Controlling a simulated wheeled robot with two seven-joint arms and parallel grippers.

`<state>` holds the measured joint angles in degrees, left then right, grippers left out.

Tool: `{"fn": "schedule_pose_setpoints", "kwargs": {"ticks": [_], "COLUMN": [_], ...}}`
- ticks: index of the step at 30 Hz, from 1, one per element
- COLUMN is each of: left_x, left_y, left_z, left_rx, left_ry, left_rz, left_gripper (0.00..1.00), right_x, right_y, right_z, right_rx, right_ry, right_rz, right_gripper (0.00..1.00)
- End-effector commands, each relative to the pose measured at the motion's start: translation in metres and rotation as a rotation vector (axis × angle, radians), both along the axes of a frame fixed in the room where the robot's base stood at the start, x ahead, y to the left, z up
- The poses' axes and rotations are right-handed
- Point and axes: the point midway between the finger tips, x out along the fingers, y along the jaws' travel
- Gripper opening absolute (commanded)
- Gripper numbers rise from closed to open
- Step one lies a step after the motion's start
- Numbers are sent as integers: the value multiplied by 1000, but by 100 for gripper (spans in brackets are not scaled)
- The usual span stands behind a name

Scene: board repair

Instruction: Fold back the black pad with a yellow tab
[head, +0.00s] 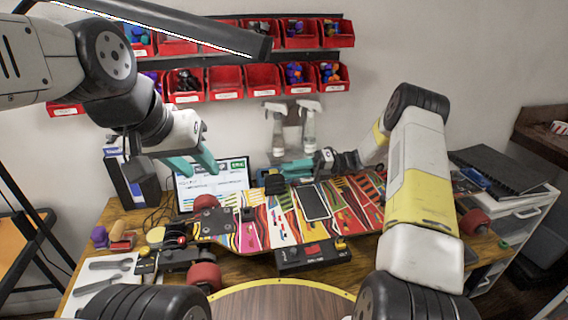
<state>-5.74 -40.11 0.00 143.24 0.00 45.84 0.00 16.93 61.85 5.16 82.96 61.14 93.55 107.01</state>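A colourful skateboard deck (352,209) lies across the workbench. A small black pad (275,184) is at its far edge; I cannot make out a yellow tab on it. A black box (313,257) with a red display at the deck's near edge has a yellow piece (341,243) at its right end. My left gripper (195,164) is in the air above the deck's left part, its teal fingers apart and empty. My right gripper (284,171) reaches left over the deck's far edge, teal fingers close to the small black pad; their gap and any contact are unclear.
A dark phone-like slab (313,202) lies on the deck. Behind are a monitor (238,177), two spray bottles (308,128) and red bins (226,80) on the wall. Tools lie on a white mat (88,291) at the left. A round wooden surface (282,304) is in front.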

Motion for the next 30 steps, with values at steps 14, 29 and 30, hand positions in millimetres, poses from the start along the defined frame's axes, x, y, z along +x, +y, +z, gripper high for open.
{"fn": "schedule_pose_setpoints", "kwargs": {"ticks": [14,29,30], "left_x": [0,0,0], "left_y": [0,0,0], "left_z": [0,0,0], "left_rx": [0,0,0], "left_ry": [0,0,0], "left_rz": [0,0,0], "left_gripper": [36,36,36], "right_x": [4,11,11], "right_y": [-18,-53,-55], "right_z": [0,0,0], "right_rx": [0,0,0], "right_ry": [0,0,0], "right_rz": [-2,-2,-2], "right_gripper": [28,28,28]}}
